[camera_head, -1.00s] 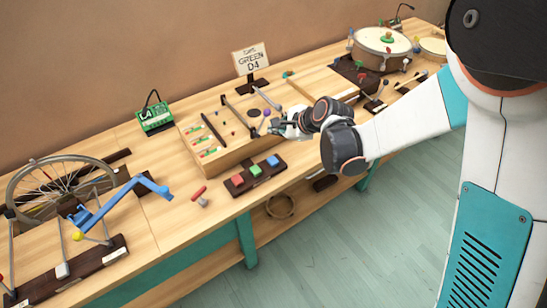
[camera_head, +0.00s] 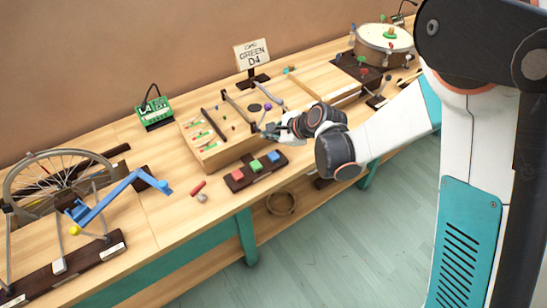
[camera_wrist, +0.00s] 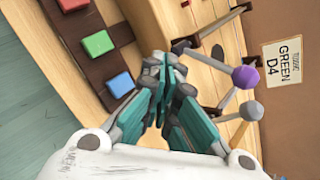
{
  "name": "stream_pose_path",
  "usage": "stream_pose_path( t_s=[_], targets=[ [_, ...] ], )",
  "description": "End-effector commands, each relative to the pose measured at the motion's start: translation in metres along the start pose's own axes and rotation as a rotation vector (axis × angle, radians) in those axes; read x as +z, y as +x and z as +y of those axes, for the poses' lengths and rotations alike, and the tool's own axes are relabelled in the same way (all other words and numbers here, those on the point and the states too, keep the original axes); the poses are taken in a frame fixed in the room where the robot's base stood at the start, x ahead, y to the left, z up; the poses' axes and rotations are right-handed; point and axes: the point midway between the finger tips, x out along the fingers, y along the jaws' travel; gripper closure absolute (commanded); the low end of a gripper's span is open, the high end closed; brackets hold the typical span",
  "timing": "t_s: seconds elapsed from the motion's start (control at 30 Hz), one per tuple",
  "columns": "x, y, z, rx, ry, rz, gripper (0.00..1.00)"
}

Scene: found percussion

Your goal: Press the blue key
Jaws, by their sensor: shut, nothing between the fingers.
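The blue key (camera_head: 273,157) is the right one of three keys on a dark strip (camera_head: 236,184) near the table's front edge. Left of it are a green key (camera_head: 257,166) and a red key (camera_head: 238,175). The blue key also shows in the wrist view (camera_wrist: 121,84), with the green key (camera_wrist: 97,43) above it. My gripper (camera_head: 260,128) is shut and empty. In the head view it is behind the blue key, over the front of the wooden box. In the wrist view its fingertips (camera_wrist: 165,62) are right of the blue key and apart from it.
A wooden box (camera_head: 226,158) with rods and small parts stands behind the keys. A purple ball (camera_wrist: 245,77) on a rod is close to my fingers. A sign (camera_head: 252,56) stands at the back. A red-handled piece (camera_head: 199,188) lies left of the keys.

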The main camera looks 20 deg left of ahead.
Motion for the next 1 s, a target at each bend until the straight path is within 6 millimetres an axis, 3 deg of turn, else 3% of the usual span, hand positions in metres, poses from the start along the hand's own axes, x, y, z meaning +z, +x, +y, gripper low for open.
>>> stream_pose_path(
  t_s=[0.4, 1.0],
  targets=[
    [-0.029, 0.039, 0.029, 0.0, 0.0, 0.0, 1.0],
    [-0.03, 0.042, 0.03, 0.0, 0.0, 0.0, 1.0]
  ],
)
